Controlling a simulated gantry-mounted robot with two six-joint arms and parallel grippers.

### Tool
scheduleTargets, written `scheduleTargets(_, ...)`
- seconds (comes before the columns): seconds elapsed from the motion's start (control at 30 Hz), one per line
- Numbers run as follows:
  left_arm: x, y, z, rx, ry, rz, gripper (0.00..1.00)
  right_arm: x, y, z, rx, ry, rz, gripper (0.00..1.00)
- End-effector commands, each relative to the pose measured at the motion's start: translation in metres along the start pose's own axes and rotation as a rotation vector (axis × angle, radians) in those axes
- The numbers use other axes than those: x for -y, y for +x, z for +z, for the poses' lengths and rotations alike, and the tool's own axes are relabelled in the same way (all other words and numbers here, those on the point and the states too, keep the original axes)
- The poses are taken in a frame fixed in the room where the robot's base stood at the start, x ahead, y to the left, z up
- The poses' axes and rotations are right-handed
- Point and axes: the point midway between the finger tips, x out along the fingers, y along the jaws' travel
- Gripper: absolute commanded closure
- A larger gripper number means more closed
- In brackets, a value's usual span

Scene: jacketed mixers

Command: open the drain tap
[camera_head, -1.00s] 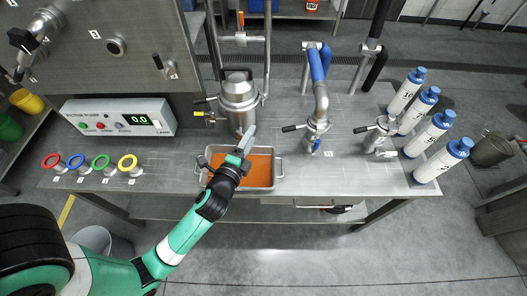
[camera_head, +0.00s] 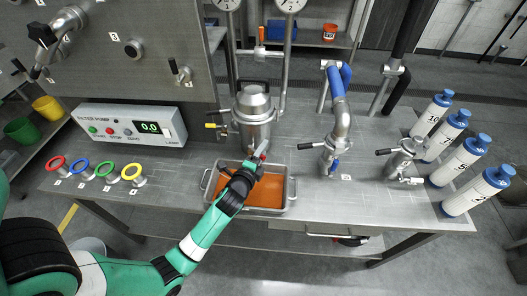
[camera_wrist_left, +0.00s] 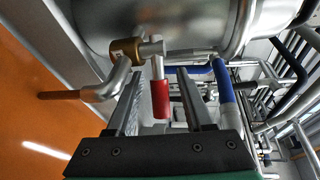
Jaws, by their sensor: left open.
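The drain tap is at the low front of the steel vessel (camera_head: 254,112). In the left wrist view it has a brass-coloured body (camera_wrist_left: 124,50), a bent spout with an orange-brown end (camera_wrist_left: 62,95) and a red handle (camera_wrist_left: 160,99). My left gripper (camera_wrist_left: 160,75) is open, with its two fingers on either side of the red handle; a gap shows on each side. In the head view the left gripper (camera_head: 260,158) is just in front of the vessel, above the tray, and hides most of the tap. My right gripper is not in view.
A steel tray (camera_head: 291,188) with orange liquid or an orange floor stands under the vessel. The pump control box (camera_head: 130,125) and coloured rings (camera_head: 58,163) are to the left. A blue-handled pipe (camera_head: 339,110) and several white bottles (camera_head: 476,188) stand to the right.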

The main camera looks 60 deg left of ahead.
Motion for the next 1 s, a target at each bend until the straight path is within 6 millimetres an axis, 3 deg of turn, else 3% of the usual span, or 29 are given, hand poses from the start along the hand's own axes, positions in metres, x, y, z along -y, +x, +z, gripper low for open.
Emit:
scheduleTargets(0.1,-0.0003,0.0103,0.0005,0.001,0.000,-0.001,0.48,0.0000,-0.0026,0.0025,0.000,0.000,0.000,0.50)
scheduleTargets(0.37,0.0008,0.0121,0.0003,0.000,0.000,-0.001,0.48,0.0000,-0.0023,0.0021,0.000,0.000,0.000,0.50)
scheduleTargets(0.67,0.0006,0.0118,0.0002,0.000,0.000,-0.001,1.00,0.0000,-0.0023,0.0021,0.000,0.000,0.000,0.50)
scheduleTargets(1.0,0.0007,0.0117,0.0001,0.000,0.000,-0.001,1.00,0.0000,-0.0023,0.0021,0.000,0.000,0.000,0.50)
